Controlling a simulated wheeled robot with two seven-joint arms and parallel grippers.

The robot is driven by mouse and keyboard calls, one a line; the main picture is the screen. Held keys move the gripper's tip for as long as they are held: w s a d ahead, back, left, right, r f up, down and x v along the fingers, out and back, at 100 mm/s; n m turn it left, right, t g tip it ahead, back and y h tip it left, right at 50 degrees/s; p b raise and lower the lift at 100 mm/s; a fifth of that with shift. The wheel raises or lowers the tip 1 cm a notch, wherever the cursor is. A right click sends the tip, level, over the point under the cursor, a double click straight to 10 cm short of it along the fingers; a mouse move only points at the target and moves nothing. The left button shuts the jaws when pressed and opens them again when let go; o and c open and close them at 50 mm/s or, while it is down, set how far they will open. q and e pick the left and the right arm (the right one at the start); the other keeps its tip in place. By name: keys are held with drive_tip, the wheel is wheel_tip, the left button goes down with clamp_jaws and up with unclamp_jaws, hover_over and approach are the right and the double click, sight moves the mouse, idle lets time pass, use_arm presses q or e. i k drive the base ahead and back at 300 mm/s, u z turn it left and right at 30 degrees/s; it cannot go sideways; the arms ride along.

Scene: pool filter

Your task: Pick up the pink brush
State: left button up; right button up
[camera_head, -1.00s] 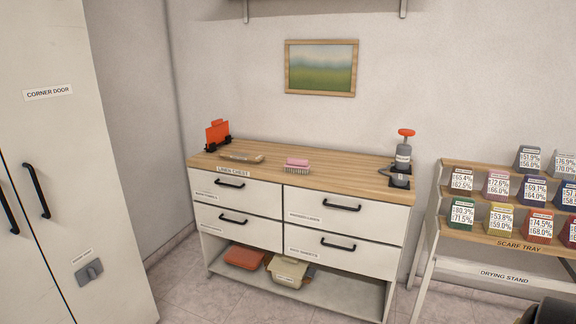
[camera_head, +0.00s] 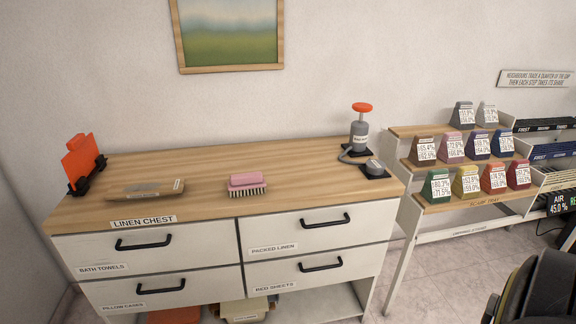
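The pink brush (camera_head: 247,182) lies on the wooden top of the linen chest (camera_head: 200,207), near the front edge and around the middle. Its pink back faces up and its bristles face down. Nothing covers it. Neither of my grippers shows clearly; a dark rounded part stands at the lower right edge, and I cannot tell what it is.
A flat brownish item (camera_head: 147,190) lies left of the brush, and an orange board in a black holder (camera_head: 83,163) stands at the left end. A grey pump with a red knob (camera_head: 360,130) stands at the right. A stand with several coloured blocks (camera_head: 470,204) is further right.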

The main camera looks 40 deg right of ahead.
sight(240, 182)
drive_tip(key=z, duration=1.05)
drive_tip(key=i, duration=0.95)
drive_tip(key=z, duration=0.95)
